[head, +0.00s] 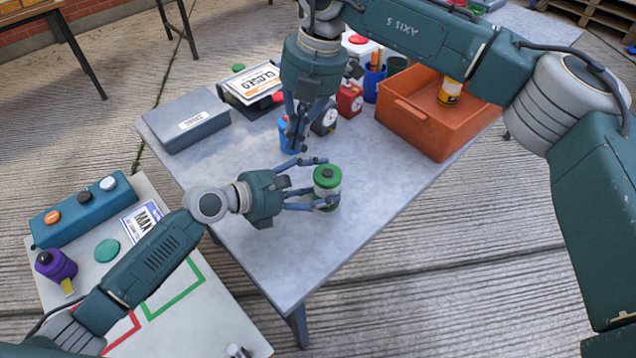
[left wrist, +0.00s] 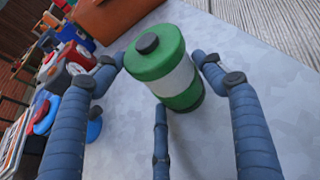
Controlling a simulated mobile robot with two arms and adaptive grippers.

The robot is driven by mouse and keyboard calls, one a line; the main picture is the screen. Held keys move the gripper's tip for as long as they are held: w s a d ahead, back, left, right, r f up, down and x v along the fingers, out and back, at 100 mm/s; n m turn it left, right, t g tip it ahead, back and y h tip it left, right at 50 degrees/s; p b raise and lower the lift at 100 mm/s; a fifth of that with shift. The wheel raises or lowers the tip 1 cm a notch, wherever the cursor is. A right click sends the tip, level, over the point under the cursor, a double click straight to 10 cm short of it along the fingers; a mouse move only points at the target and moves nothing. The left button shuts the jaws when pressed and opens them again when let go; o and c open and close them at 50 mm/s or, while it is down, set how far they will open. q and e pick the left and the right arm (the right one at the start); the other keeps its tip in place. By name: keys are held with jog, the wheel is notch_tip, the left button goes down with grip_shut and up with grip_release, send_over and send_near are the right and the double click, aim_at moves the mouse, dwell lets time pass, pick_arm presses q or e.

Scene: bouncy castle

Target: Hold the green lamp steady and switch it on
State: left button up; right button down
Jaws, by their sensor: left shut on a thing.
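The green lamp (head: 327,176) stands upright on the grey table, with a green top and base, a pale middle band and a dark button on top. It also shows in the left wrist view (left wrist: 176,82). My left gripper (head: 326,184) is shut around the lamp's side; in the left wrist view its fingers (left wrist: 160,75) sit on both sides and in front of it. The button on top is uncovered. My right gripper (head: 298,146) points down behind and left of the lamp, apart from it, its fingertips drawn together, in front of a blue object (head: 285,134).
An orange crate (head: 432,134) with a yellow item stands at the back right. Red and dark dial boxes (head: 349,100), a pen cup, a CLOSED sign (head: 253,81) and a grey case (head: 187,122) line the back. The table's front is clear.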

pick_arm(q)
jog(key=shift+a+f, duration=0.1)
pick_arm(e)
jog(key=s+a+r+m+g+y, duration=0.1)
jog(key=s+a+r+y, duration=0.2)
jog(key=a+r+y, duration=0.5)
jog(key=s+a+r+g+y, duration=0.1)
jog(key=s+a+r+y, duration=0.4)
jog(key=a, duration=0.6)
jog(key=w+r+m+t+y, duration=0.1)
jog(key=w+r+m+y, duration=0.1)
jog(key=r, duration=0.5)
jog(key=w+r+m+t+y, duration=0.1)
jog(key=w+r+m+y, duration=0.15)
jog(key=r, duration=0.35)
jog(key=w+d+r+m+t+y, duration=0.1)
jog(key=w+d+r+m+t, duration=0.6)
jog(key=m+t, duration=0.35)
jog(key=w+d+f+m+t+h, duration=0.4)
jog(key=w+d+m+t+h, duration=0.35)
jog(key=m, duration=0.45)
jog(key=m+g+h, duration=0.7)
jog(key=g+h, duration=0.1)
jog(key=g, duration=0.2)
send_over(333, 173)
notch_tip(333, 173, down, 29)
jog(key=shift+f, duration=4.05)
